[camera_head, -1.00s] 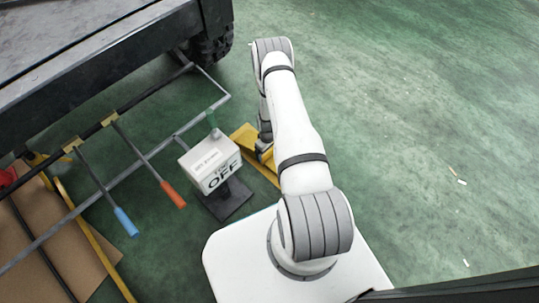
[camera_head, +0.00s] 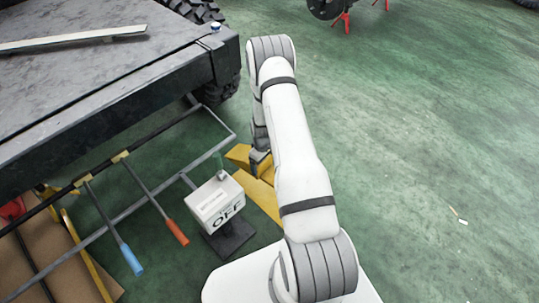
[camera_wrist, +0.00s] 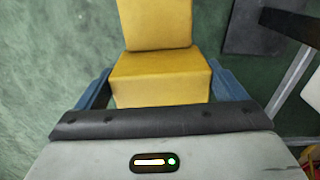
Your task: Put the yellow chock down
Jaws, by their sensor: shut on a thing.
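The yellow chock (camera_wrist: 160,78) fills the upper middle of the wrist view, with a raised block near me and a lower slab reaching away. My gripper (camera_wrist: 165,92) has a blue-grey finger on each side of the block and is shut on it. In the head view the chock (camera_head: 262,194) shows just left of my arm, partly hidden by the arm. My gripper (camera_head: 260,160) is at its upper part there. Green floor lies close around the chock; I cannot tell whether it touches the floor.
A white box marked OFF (camera_head: 216,202) on a dark stand is just left of the chock. A metal rail frame with levers (camera_head: 150,190) and a dark vehicle chassis (camera_head: 110,90) with a tyre stand further left. The green floor (camera_head: 420,150) to the right is mostly clear.

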